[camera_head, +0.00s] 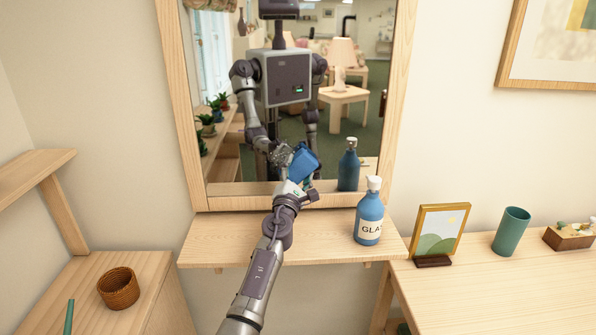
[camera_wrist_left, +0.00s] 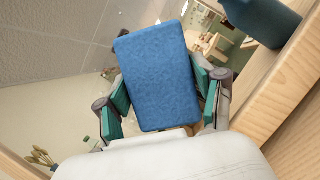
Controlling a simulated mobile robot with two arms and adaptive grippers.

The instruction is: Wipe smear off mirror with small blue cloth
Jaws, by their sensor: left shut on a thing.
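The blue cloth (camera_head: 304,162) is a thick rounded block. My left gripper (camera_head: 299,181) is shut on it in front of the lower middle of the mirror (camera_head: 179,105). In the left wrist view the cloth (camera_wrist_left: 157,75) sits between the green finger pads of the gripper (camera_wrist_left: 160,98). I cannot tell whether the cloth touches the glass. A grey speckled patch (camera_head: 281,155) shows just left of the cloth; I cannot tell whether it is the smear or a reflection. My right gripper is not directly in view.
A picture frame (camera_head: 442,234) and green cup (camera_head: 511,231) stand on the right-hand table. A woven basket (camera_head: 118,288) sits lower left. The shelf's left part is clear.

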